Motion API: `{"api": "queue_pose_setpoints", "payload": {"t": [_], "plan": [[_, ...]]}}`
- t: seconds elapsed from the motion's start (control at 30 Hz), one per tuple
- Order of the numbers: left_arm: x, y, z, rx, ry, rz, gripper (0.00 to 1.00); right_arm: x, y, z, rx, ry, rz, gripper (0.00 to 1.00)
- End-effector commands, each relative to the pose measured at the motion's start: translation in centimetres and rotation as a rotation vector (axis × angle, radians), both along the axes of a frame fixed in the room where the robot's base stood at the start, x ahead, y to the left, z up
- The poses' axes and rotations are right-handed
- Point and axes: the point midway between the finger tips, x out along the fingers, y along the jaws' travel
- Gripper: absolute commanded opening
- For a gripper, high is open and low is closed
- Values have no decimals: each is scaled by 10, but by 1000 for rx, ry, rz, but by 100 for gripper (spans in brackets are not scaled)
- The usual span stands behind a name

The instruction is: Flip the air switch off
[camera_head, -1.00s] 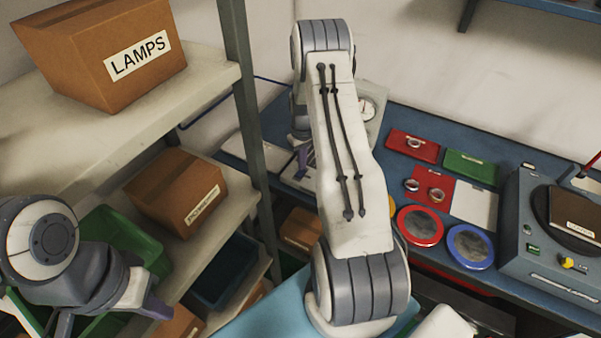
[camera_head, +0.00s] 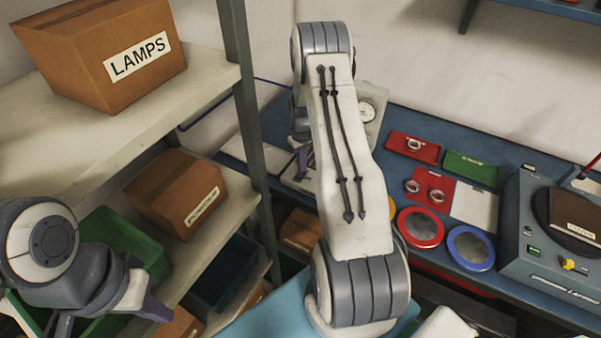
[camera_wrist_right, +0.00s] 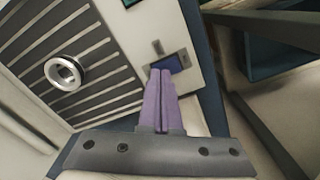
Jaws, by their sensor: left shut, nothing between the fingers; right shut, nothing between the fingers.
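A pale panel with a blue switch patch (camera_wrist_right: 172,63) and a small grey lever-like piece (camera_wrist_right: 157,47) shows in the right wrist view; I take this to be the air switch. My right gripper (camera_wrist_right: 160,73) is shut and empty, its purple fingertips at the lower edge of the blue patch. I cannot tell whether they touch it. In the head view my right gripper (camera_head: 303,163) is partly hidden behind my own arm, and the switch cannot be made out. My left gripper (camera_head: 158,308) is shut and empty by the lower left shelves.
A slotted grey plate with a metal ring (camera_wrist_right: 66,72) lies left of the panel. A gauge (camera_head: 367,112) stands behind my right arm. The blue bench (camera_head: 408,122) holds red and green trays, round dishes and a machine (camera_head: 540,225). Shelves with boxes (camera_head: 105,50) stand at left.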

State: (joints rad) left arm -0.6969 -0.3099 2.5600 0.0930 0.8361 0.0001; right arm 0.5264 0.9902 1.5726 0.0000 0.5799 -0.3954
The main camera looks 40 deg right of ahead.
Motion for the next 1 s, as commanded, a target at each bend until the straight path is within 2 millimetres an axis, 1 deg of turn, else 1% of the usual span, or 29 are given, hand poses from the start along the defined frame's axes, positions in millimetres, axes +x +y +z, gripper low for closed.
{"api": "queue_pose_setpoints", "payload": {"t": [0.03, 0.1, 0.7, 1.0], "plan": [[0, 0, 6, 0, 0, 0, 0, 0, 0, 8, -1, -1, 0, 0], [0, 0, 10, 0, 0, 0, 0, 0, 0, 14, -1, -1, 0, 0], [0, 0, 42, 0, 0, 0, 0, 0, 0, 61, 0, 0, 0, 0], [0, 0, 42, 0, 0, 0, 0, 0, 0, 62, 0, 0, 0, 0]]}}
